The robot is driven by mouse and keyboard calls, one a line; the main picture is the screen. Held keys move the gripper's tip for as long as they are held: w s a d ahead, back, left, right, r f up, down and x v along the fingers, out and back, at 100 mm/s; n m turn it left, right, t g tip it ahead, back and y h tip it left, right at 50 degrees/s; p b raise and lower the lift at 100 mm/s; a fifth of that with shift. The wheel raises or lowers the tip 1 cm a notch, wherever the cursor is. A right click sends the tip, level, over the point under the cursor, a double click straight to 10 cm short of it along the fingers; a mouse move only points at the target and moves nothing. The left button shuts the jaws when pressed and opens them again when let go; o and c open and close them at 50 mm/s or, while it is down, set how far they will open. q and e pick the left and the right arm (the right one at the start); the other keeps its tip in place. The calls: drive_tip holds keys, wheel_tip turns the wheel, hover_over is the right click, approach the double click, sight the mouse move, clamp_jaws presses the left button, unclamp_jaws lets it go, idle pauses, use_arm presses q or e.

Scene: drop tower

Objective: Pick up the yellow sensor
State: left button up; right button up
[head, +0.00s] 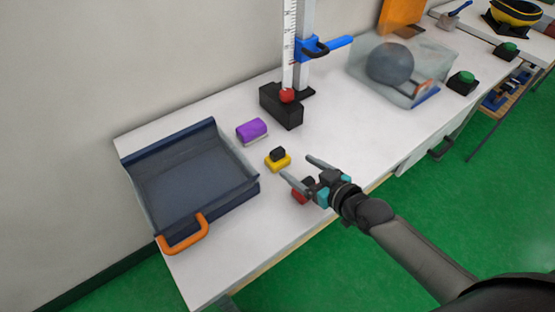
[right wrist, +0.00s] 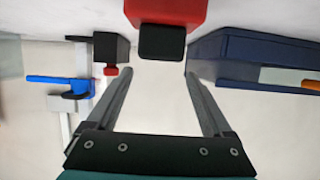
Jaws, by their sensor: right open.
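The yellow sensor (head: 278,163), a small yellow block with a black top, sits on the white table right of the blue tray. It cannot be made out in the right wrist view. My right gripper (head: 297,166) is open and empty, its fingertips just right of the yellow sensor and apart from it. A red block with a black part (head: 300,192) lies partly hidden by the right gripper. It looks large in the right wrist view (right wrist: 165,12), beyond the open fingers (right wrist: 171,72). My left gripper is not in view.
The blue tray (head: 190,178) with an orange handle stands left. A purple block (head: 252,129) lies behind the yellow sensor. The drop tower's black base (head: 280,106) stands at the back, with a clear box (head: 385,85) holding a grey ball to its right.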

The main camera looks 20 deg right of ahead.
sight(281, 154)
drive_tip(key=shift+b+x, duration=1.05)
drive_tip(key=shift+x, duration=3.4)
drive_tip(key=shift+d+r, duration=0.1)
drive_tip(key=shift+c, duration=0.2)
clamp_jaws()
